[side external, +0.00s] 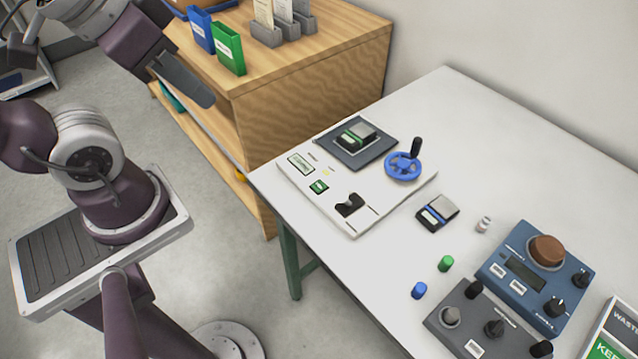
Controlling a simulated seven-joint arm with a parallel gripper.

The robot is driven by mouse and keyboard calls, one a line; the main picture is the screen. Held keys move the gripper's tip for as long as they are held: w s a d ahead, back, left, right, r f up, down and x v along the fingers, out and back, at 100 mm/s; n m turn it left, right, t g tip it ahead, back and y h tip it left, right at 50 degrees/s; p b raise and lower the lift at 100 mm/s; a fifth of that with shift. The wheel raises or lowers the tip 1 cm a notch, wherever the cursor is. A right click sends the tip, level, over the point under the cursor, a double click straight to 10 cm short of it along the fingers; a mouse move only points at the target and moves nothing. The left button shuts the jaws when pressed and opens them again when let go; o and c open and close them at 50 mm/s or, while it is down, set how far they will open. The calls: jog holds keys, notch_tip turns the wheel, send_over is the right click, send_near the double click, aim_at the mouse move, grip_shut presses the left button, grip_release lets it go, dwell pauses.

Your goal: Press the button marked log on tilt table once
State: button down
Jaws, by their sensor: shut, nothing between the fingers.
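What looks like the tilt table is a white panel (335,215) on the white table's left part. It carries a dark plate with a green and grey block (356,135), a blue handwheel (403,166) with a black knob, a small green button (319,187), a pale display (300,163) and a black lever (350,204). The green button has a light mark too small to read, so I cannot tell that it says log. My gripper (205,97) is shut and empty, in the air at the upper left, well apart from the panel.
A wooden shelf unit (310,75) with blue and green boxes (229,50) stands behind, near my gripper. A blue device (525,272) and grey device (470,325) stand further right.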

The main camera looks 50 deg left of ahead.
jog(key=w+a+f+m+t+y, duration=0.1)
jog(key=w+a+f+m, duration=0.25)
jog(key=w, duration=0.35)
jog(key=w+a+f+m, duration=0.2)
jog(key=w+m, duration=0.2)
jog(key=w, duration=0.2)
jog(key=w+a+f+m+t+y, duration=0.1)
jog(key=w+a+f+m, duration=0.2)
jog(key=w, duration=0.4)
jog(key=m+g+h, duration=0.2)
jog(key=m+h, duration=0.8)
send_over(314, 184)
notch_tip(314, 184, down, 11)
jog(key=shift+f+n+y, duration=0.15)
jog(key=shift+n+y, duration=0.15)
jog(key=shift+n, duration=0.05)
jog(key=shift+f, duration=4.45)
